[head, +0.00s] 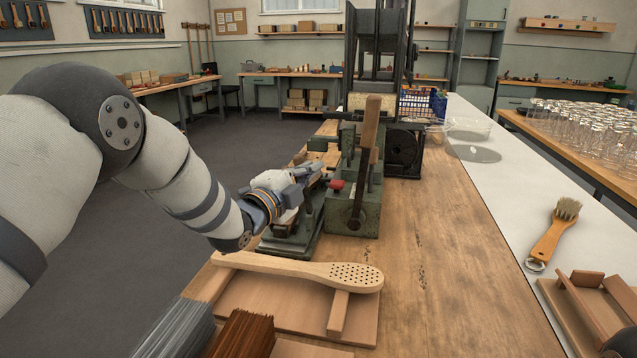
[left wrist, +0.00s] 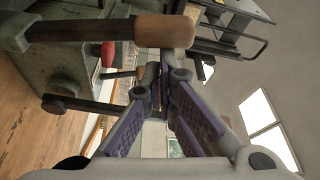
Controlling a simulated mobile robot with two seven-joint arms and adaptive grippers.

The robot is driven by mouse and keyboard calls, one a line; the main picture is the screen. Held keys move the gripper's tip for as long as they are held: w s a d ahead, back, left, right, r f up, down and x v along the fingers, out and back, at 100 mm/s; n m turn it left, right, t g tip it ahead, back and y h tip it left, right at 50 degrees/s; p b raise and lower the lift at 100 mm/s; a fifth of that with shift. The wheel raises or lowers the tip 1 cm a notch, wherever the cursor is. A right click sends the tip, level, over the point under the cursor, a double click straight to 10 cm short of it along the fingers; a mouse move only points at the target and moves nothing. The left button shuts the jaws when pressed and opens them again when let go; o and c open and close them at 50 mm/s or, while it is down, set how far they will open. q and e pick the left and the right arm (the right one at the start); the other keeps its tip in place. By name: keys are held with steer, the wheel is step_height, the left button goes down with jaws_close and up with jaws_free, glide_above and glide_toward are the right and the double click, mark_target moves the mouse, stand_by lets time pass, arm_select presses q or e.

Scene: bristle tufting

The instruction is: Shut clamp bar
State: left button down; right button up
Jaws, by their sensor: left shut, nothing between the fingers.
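The green bench machine (head: 352,210) stands on the wooden bench. A dark lever with a wooden handle (head: 371,122) stands upright on it. The lever's handle also shows in the left wrist view (left wrist: 165,31), close to my fingers but not held. A red knob (head: 337,185) sits on the machine's left side and shows in the left wrist view (left wrist: 107,53). I cannot tell for certain which part is the clamp bar. My left gripper (head: 318,171) is shut and empty beside the machine's left side; its purple-padded fingers (left wrist: 161,88) are together.
A wooden brush body with holes (head: 310,271) lies on a wooden stand in front. Bristle bundles (head: 245,335) are at the near edge. A finished brush (head: 553,236) lies on the white strip at right. The bench right of the machine (head: 440,250) is clear.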

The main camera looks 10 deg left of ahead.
arm_select(q)
steer(key=a+f+n+t, duration=0.1)
steer(key=a+n, duration=0.1)
steer(key=n, duration=0.1)
steer(key=a+n+t+y, duration=0.1)
steer(key=a+n, duration=0.2)
steer(key=a+f+n+b, duration=0.1)
steer(key=a+n, duration=0.1)
steer(key=n, duration=0.1)
steer(key=shift+a+f+t+y, duration=0.35)
steer(key=shift+t+y, duration=0.05)
steer(key=shift+a+f, duration=0.95)
steer(key=shift+a, duration=0.15)
arm_select(e)
steer(key=shift+s+a+f+g, duration=0.1)
steer(key=shift+s+f+g, duration=0.3)
steer(key=shift+s+f, duration=0.7)
steer(key=shift+s+r, duration=0.1)
arm_select(q)
step_height(320, 180, up, 10)
